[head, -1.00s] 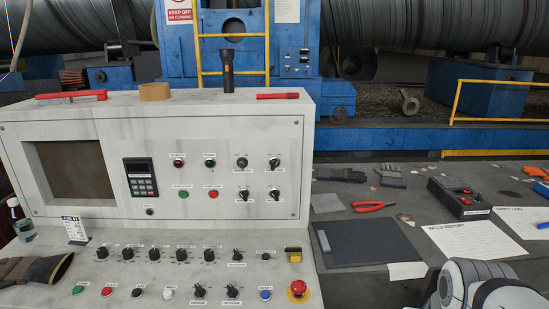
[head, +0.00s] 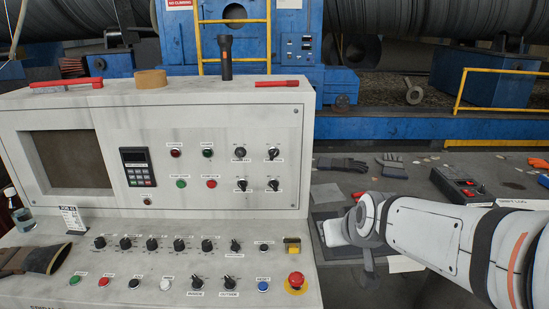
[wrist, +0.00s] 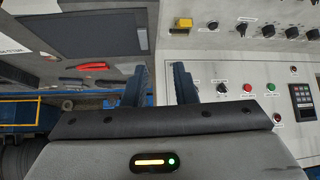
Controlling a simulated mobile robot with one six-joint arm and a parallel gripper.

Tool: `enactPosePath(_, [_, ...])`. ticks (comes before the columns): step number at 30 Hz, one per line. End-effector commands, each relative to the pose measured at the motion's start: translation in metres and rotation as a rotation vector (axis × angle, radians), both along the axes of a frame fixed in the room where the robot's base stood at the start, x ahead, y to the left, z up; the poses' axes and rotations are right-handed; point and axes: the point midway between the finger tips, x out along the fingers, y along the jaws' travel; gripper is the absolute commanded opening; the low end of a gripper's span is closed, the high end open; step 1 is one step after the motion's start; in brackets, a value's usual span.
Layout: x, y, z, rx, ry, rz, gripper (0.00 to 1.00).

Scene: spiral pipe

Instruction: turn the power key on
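The grey-white control console (head: 215,108) fills the left and middle of the head view. Its labels are too small to read, so I cannot tell for sure which control is the power key. A small dark switch (head: 264,246) sits on the sloped desk, left of a yellow part (head: 292,245); it also shows in the wrist view (wrist: 212,25). Two rows of black rotary knobs sit on the upright face. My gripper (wrist: 159,85) is open and empty, its two dark blue fingers apart near the console's right end. In the head view its fingertips are not clear.
A red emergency button (head: 295,281) stands up at the desk's front right corner. A dark table right of the console holds a black control box (head: 458,187) and gloves (head: 341,164). Red pliers (wrist: 92,66) lie there in the wrist view. A torch (head: 226,58) stands on the console top.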

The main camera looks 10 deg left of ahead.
Motion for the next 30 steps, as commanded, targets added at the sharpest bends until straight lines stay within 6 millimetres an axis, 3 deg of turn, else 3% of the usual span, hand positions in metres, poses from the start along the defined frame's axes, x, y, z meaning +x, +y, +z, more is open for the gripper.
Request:
enactPosePath(1, [0.025, 0.029, 0.005, 0.006, -0.077, 0.054, 0.25])
enactPosePath(3, [0.056, 0.065, 0.016, 0.012, -0.199, 0.109, 0.25])
enactPosePath(7, [0.102, 0.126, 0.031, -0.011, -0.412, 0.157, 0.25])
enactPosePath(12, [0.137, 0.206, 0.045, -0.058, -0.674, 0.174, 0.25])
enactPosePath(15, [0.145, 0.240, 0.047, -0.105, -0.790, 0.157, 0.25])
enactPosePath(21, [0.146, 0.277, 0.047, -0.182, -0.921, 0.114, 0.25])
enactPosePath(26, [0.150, 0.285, 0.047, -0.205, -0.949, 0.100, 0.25])
enactPosePath(30, [0.170, 0.288, 0.048, -0.207, -0.950, 0.097, 0.25])
